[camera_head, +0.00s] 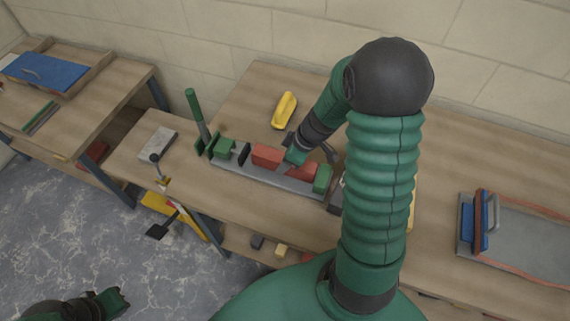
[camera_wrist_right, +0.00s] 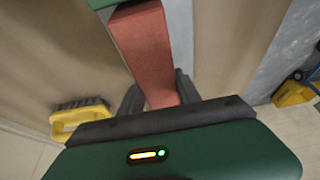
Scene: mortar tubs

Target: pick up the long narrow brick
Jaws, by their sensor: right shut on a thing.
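A long red brick (camera_head: 266,155) lies lengthwise on a grey bar-like holder (camera_head: 247,176) with green end blocks, on the middle bench. My right gripper (camera_head: 287,161) reaches down onto it and hides its middle; red shows on both sides. In the right wrist view the brick (camera_wrist_right: 148,50) runs between the two dark fingers of my right gripper (camera_wrist_right: 158,93), which is shut on it. A green block (camera_wrist_right: 100,4) is at its far end there. Whether the brick touches the holder, I cannot tell. My left gripper (camera_head: 108,303) is low at the left, above the floor, its jaws unclear.
A yellow brush (camera_head: 284,110) lies behind the holder; it also shows in the wrist view (camera_wrist_right: 82,117). A grey block (camera_head: 157,140) lies left. A blue-backed float (camera_head: 480,222) and grey tray (camera_head: 530,240) are right.

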